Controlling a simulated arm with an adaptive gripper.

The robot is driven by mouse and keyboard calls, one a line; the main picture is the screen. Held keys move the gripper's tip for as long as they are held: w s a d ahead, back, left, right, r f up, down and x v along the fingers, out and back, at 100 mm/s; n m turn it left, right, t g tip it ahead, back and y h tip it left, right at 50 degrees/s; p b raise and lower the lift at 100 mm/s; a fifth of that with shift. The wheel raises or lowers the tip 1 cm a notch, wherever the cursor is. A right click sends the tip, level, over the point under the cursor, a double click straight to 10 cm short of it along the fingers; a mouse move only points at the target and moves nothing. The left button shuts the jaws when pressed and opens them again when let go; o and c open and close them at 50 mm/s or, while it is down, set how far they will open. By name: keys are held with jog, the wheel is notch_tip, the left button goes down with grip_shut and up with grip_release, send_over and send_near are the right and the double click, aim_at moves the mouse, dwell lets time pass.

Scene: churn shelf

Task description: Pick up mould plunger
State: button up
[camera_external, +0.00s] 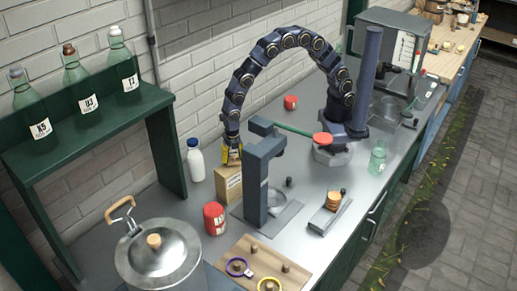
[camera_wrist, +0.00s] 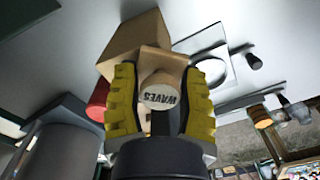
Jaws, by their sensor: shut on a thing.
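My gripper (camera_external: 229,155) hangs at the wall side of the counter, just above a light-brown box (camera_external: 228,184). In the wrist view its yellow fingers (camera_wrist: 160,72) are shut on the mould plunger (camera_wrist: 161,95), a small wooden piece with a round pale end marked "WAVES". The fingers press on both its sides. The box (camera_wrist: 135,38) shows right behind the plunger; I cannot tell whether they touch. In the external view the plunger is hidden by my gripper.
A milk bottle (camera_external: 195,162) is left and a red tin (camera_external: 214,218) in front. A large pot (camera_external: 160,255) and peg board (camera_external: 300,262) are nearer. The right counter edge is mostly free.

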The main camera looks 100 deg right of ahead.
notch_tip(320, 180, up, 26)
jog(key=shift+w+r, duration=0.1)
jog(key=shift+r, duration=0.15)
send_over(228, 164)
notch_tip(228, 164, down, 10)
notch_tip(228, 164, down, 13)
jog(key=shift+a+r, duration=0.1)
jog(key=shift+f, duration=2.1)
jog(key=o, duration=0.8)
jog(key=shift+f, duration=0.1)
jog(key=shift+o, duration=0.3)
